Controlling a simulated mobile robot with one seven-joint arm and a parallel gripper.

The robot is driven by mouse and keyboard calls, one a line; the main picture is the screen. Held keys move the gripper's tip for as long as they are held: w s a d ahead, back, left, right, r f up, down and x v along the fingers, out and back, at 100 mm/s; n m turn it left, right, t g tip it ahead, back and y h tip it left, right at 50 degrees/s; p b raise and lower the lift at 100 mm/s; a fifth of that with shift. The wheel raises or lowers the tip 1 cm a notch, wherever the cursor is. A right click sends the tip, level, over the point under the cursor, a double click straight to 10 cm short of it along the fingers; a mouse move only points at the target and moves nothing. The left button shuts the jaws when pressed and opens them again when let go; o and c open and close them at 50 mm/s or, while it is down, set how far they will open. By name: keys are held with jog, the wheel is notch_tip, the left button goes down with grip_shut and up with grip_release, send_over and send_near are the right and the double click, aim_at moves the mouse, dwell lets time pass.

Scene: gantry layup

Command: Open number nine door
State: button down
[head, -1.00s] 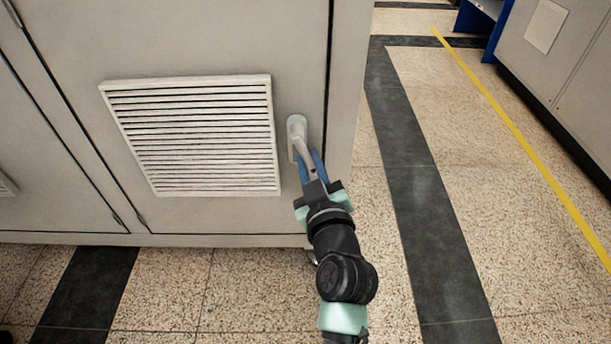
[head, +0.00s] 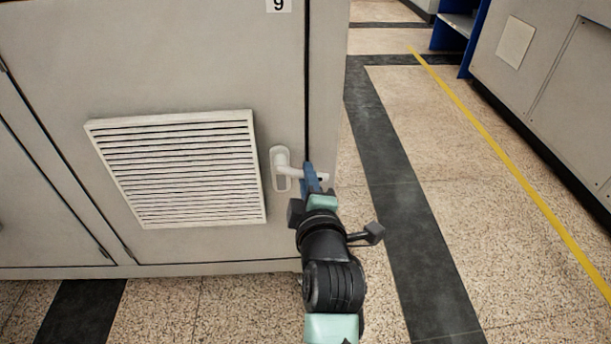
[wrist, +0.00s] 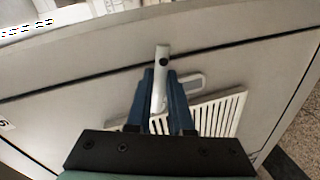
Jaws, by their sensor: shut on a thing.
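The number nine door (head: 190,70) is a grey cabinet door with a "9" label (head: 278,4) at its top right. It looks flush with its frame. Its pale lever handle (head: 290,170) sits on an oval plate by the right edge, with the lever pointing right, close to level. My gripper (head: 312,176) is shut on the lever's outer part. In the wrist view the lever (wrist: 162,62) lies between the two blue fingers (wrist: 162,95), its end sticking out beyond them.
A white louvred vent (head: 178,168) is on the door, left of the handle. Speckled floor with a dark strip (head: 415,220) and a yellow line (head: 510,160) is clear to the right. Another grey cabinet (head: 560,90) stands at the far right.

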jog(key=shift+d+r+n+h+p, duration=0.1)
jog(key=shift+r+n+h+p, duration=0.2)
jog(key=shift+r+n+p, duration=0.35)
jog(key=shift+f+n, duration=0.2)
jog(key=shift+n, duration=0.05)
jog(key=shift+s, duration=0.15)
